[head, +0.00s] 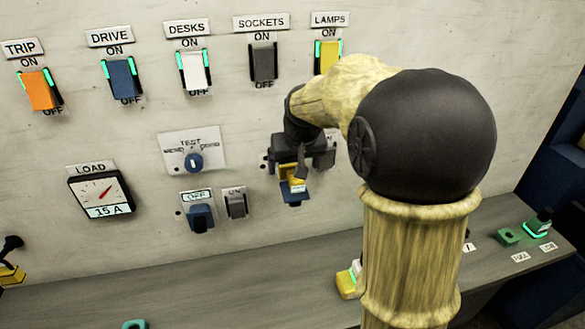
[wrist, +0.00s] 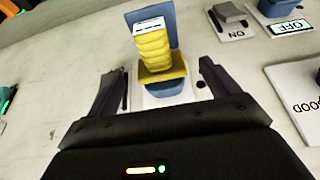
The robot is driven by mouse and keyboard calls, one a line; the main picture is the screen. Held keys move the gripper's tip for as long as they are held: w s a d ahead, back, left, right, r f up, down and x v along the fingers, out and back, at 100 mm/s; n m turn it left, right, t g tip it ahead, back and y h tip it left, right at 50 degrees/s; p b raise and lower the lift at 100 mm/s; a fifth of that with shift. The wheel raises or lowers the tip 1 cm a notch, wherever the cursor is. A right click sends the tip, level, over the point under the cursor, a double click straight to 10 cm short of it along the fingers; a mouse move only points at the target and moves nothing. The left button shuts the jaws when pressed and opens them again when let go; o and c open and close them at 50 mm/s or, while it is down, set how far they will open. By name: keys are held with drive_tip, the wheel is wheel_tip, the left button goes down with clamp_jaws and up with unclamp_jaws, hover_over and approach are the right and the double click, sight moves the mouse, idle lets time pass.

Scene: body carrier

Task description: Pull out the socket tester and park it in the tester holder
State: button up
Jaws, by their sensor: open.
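The yellow ribbed socket tester (wrist: 154,52) sits in a blue socket (wrist: 176,32) on the wall panel. In the head view the tester (head: 291,172) is partly hidden by my gripper, with blue (head: 294,196) showing below it. My gripper (wrist: 163,72) is open, one finger on each side of the tester, with visible gaps to it. In the head view my gripper (head: 298,160) is at the panel, right of the small grey ON switch. I cannot tell which thing is the tester holder.
Switches line the panel top. The bench (head: 240,293) below carries a yellow item (head: 347,284) and a green block (head: 508,236). My arm hides part of it.

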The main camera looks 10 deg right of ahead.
sight(298, 188)
drive_tip(key=shift+x, duration=1.85)
drive_tip(key=c, duration=1.5)
drive_tip(key=shift+s+f+b, duration=0.15)
drive_tip(key=shift+s+b, duration=0.3)
drive_tip(key=shift+s, duration=0.95)
drive_tip(key=shift+s+f+b, duration=0.1)
drive_tip(key=shift+s+b, duration=0.35)
drive_tip(key=shift+s, duration=0.9)
drive_tip(key=shift+s, duration=0.1)
drive_tip(key=shift+s+f+b, duration=0.2)
drive_tip(key=shift+s+b, duration=0.25)
drive_tip(key=shift+s, duration=1.15)
drive_tip(key=shift+s+f+b, duration=0.15)
drive_tip(key=shift+s+b, duration=0.25)
drive_tip(key=shift+s, duration=1.15)
